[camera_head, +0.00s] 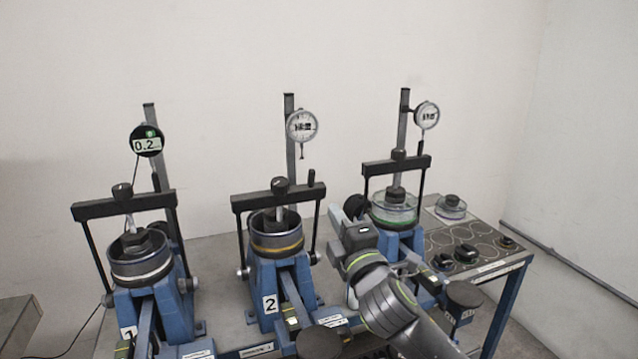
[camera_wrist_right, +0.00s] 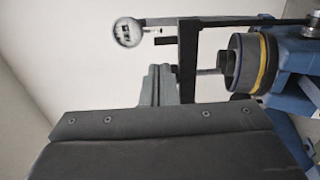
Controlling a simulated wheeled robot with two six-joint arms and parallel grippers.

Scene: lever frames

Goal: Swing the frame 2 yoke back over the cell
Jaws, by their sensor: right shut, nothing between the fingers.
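The frame 2 yoke (camera_head: 262,199) is a black crossbar on two side rods, with a knob at its middle. In the head view it stands upright above the frame 2 cell (camera_head: 277,242), a dark cup with a yellow band. The wrist view shows the yoke (camera_wrist_right: 188,62) sideways beside the yellow-banded cell (camera_wrist_right: 245,66). I cannot tell whether it is exactly centred. My right gripper (camera_head: 340,222) is to the right of frame 2, between it and the third frame, apart from the yoke. Its fingers (camera_wrist_right: 157,85) are shut and empty. My left gripper is out of view.
Frame 1 (camera_head: 140,308) stands at left and a third frame (camera_head: 398,243) at right, each with a yoke over its cell. Dial gauges, including the middle one (camera_head: 302,125), hang on posts behind. A side tray (camera_head: 480,250) holds small dark parts. Weights and levers crowd the front.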

